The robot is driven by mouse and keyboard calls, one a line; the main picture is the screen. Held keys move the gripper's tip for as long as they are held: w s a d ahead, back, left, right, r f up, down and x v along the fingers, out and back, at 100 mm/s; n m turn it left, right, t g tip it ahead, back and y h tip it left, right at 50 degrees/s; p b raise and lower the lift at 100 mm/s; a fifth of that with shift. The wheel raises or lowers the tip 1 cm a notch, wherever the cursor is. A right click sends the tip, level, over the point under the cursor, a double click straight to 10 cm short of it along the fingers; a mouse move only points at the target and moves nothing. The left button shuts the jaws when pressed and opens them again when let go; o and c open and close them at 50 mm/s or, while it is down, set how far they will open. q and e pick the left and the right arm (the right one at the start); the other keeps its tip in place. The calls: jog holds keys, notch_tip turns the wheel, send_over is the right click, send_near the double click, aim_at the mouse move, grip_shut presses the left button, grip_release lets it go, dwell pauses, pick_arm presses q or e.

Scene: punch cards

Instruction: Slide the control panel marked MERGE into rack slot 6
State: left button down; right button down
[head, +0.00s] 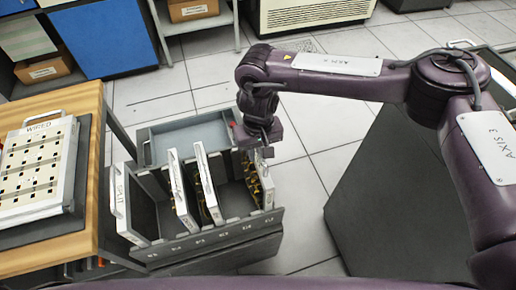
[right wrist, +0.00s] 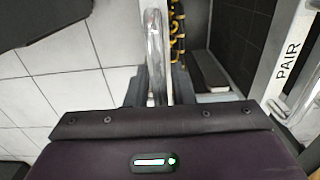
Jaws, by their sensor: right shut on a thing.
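My right gripper (head: 262,152) is shut on the chrome handle (right wrist: 155,60) of a white-edged control panel (head: 266,180) with yellow wiring. The panel is upright at the right end of the grey rack (head: 215,238), its lower part inside the rack walls. Its label cannot be read, so I cannot tell whether it says MERGE. I cannot tell whether it is fully seated. The slot marks on the rack's front edge are too small to read surely. My left gripper is not in view.
The rack also holds a panel marked SPLIT (head: 122,205) at the left and two white panels in the middle (head: 182,192) (head: 207,182). One marked PAIR shows in the right wrist view (right wrist: 285,65). A WIRED panel (head: 38,168) lies on the wooden table (head: 88,112).

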jog(key=shift+r, duration=0.15)
jog(key=c, duration=1.2)
grip_release()
jog(key=shift+o, duration=0.2)
jog(key=shift+s+f, duration=0.1)
jog(key=shift+f, duration=0.1)
notch_tip(320, 180, up, 8)
jog(key=shift+r, duration=0.1)
